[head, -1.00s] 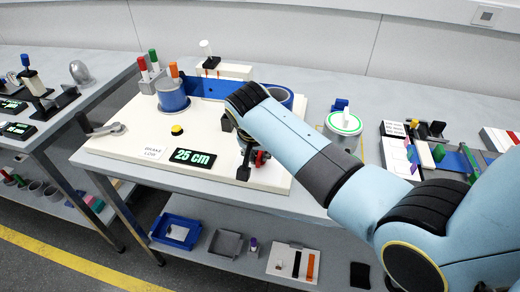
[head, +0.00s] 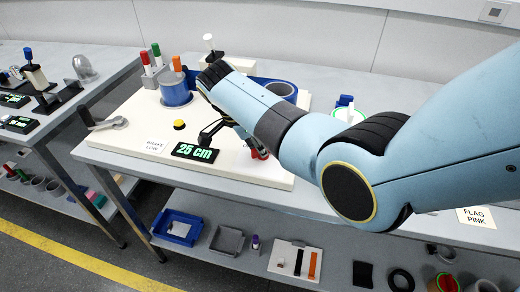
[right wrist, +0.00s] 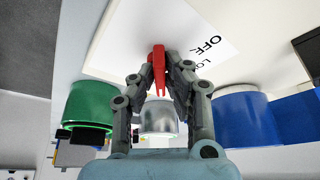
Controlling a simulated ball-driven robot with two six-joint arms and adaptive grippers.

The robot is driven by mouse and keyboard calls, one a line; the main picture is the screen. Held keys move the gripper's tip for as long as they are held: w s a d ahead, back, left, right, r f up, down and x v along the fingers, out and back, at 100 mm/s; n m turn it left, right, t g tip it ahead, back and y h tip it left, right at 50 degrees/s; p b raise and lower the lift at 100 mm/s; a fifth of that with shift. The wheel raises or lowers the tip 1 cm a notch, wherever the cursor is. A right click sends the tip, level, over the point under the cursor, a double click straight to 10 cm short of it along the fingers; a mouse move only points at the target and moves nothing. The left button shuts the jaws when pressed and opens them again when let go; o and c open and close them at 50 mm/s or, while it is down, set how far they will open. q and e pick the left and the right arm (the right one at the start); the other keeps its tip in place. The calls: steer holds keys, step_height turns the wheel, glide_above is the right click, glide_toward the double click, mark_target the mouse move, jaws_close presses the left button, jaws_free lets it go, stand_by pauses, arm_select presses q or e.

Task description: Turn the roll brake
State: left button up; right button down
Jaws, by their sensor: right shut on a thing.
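The roll brake is a red lever (right wrist: 158,70) by a white plate lettered "OFF" (right wrist: 206,40) in the right wrist view. My right gripper (right wrist: 161,62) has its fingers closed in on both sides of the lever. In the head view a bit of red (head: 258,151) shows at the front right of the white board (head: 140,115), and my right arm covers much of it. My left gripper is not in view.
A green "25 cm" display (head: 195,152) and a yellow button (head: 179,124) are left of my right arm. Blue rolls (head: 176,93) stand behind. A lower shelf holds a blue tray (head: 178,227).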

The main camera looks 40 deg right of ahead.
steer(key=shift+w+m+g+b, duration=0.15)
steer(key=shift+m+g+b, duration=0.2)
steer(key=shift+m, duration=0.65)
steer(key=c, duration=1.4)
jaws_free()
steer(key=shift+r, duration=0.15)
steer(key=v, duration=1.1)
steer(key=shift+r, duration=0.4)
